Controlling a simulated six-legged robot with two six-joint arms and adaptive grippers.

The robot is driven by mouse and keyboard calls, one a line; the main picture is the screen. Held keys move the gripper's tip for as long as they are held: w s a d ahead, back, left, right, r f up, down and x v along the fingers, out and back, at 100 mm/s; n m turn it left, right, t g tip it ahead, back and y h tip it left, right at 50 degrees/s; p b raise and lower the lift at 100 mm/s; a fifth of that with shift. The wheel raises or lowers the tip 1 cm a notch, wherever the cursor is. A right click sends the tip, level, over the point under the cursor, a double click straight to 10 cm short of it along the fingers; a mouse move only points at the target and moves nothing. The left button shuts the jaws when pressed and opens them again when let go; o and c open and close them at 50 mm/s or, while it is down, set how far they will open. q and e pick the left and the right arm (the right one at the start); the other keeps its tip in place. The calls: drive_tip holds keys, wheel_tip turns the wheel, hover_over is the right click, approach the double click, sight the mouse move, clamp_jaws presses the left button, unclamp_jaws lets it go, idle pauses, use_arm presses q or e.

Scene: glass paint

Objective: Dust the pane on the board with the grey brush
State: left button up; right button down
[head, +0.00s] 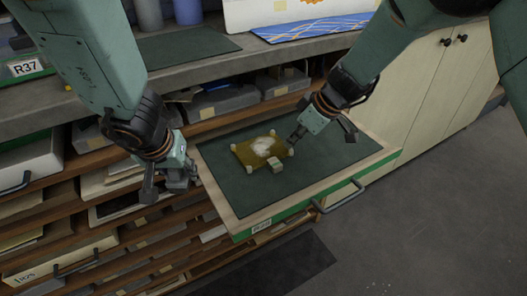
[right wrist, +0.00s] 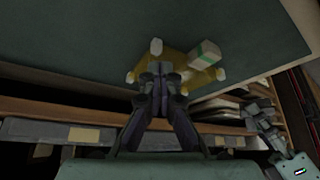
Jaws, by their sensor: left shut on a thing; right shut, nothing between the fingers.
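The amber pane (head: 246,153) lies on the dark green board (head: 225,180), with pale pads at its corners and a white dusty patch (head: 262,146) on it. It also shows in the right wrist view (right wrist: 178,62). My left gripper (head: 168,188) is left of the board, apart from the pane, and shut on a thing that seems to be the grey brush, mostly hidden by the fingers. My right gripper (head: 294,140) is shut and empty at the pane's right edge; I cannot tell whether it touches.
A small pale block with a green stripe (head: 277,164) stands at the pane's near edge. The board has a wooden rim and a front handle (head: 339,197). Shelves with trays (head: 220,101) lie behind and left. The board's right part is clear.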

use_arm(q)
drive_tip(key=shift+f+b, duration=0.55)
use_arm(e)
drive_tip(key=shift+f, duration=0.55)
drive_tip(key=shift+r, duration=0.1)
